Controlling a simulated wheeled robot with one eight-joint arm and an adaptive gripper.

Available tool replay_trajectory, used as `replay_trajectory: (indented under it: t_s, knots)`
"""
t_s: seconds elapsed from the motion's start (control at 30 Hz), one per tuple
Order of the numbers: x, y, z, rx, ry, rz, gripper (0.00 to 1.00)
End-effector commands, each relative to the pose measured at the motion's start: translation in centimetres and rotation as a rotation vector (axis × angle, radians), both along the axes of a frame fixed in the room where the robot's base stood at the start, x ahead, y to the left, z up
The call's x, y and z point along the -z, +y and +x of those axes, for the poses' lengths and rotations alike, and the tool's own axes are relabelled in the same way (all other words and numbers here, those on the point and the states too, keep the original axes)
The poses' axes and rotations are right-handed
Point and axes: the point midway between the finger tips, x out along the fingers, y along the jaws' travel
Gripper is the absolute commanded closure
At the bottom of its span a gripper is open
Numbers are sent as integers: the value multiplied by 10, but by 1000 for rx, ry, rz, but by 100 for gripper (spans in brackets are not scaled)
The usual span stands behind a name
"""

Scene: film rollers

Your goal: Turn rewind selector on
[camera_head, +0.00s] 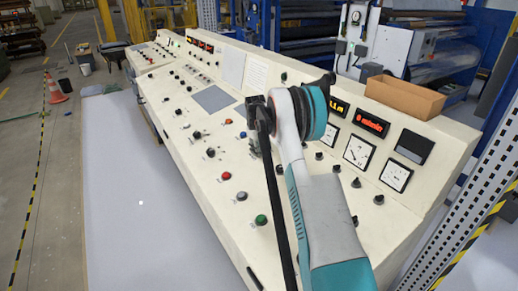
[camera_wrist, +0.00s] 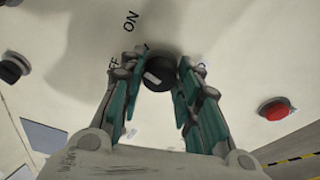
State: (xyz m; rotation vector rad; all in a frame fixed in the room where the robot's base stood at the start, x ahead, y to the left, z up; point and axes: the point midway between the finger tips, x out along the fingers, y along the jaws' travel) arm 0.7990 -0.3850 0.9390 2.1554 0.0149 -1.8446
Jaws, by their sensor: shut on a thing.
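The rewind selector appears to be the black rotary knob (camera_wrist: 159,73) in the middle of the wrist view, with a pale mark on its face. "ON" is printed on the panel above and left of it; a partly hidden label ending in "F" is at its left. My gripper (camera_wrist: 157,85) is shut on the knob, with one teal-padded finger on each side. In the head view my arm hides the knob and most of my gripper (camera_head: 258,108) over the console's sloping panel.
The long cream console (camera_head: 215,165) carries several knobs, buttons and gauges. A red button (camera_wrist: 275,109) is right of my gripper, and another black knob (camera_wrist: 12,69) is at left. A cardboard box (camera_head: 405,96) stands on the console top.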

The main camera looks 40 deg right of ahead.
Motion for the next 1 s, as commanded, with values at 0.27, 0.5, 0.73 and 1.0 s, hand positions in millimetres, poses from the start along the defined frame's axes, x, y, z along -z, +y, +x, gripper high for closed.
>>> replay_trajectory:
  t_s: [0.27, 0.5, 0.73, 1.0]
  knots:
    - [0, 1, 0, 195, -47, -3, 93]
    - [0, 1, 0, 298, -70, -5, 93]
    - [0, 1, 0, 337, -79, -4, 93]
    - [0, 1, 0, 342, -80, -5, 93]
